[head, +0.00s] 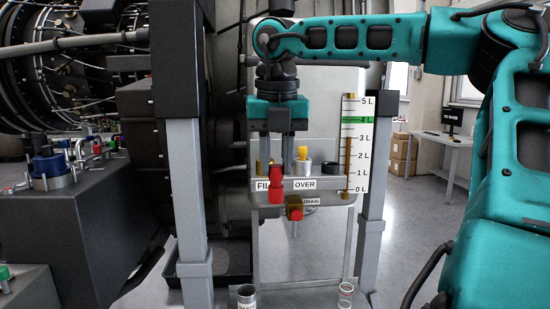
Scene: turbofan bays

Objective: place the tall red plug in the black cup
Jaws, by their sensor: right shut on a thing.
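The tall red plug (275,186) hangs upright between the fingers of my right gripper (277,165), which is shut on it. The plug is in front of the tank's ledge, over the edge of the FILL label. A short black cup (331,169) stands on the ledge to the right, near the level gauge. The plug is left of this cup and apart from it. The inside of the cup is too small to make out. My left gripper is not in view.
A yellow plug (302,152) sits in a silver port (302,168) between the red plug and the black cup. A brass drain valve (295,203) sticks out below. Grey posts (183,190) flank the tank. Two small containers (246,295) (346,294) stand at the bottom.

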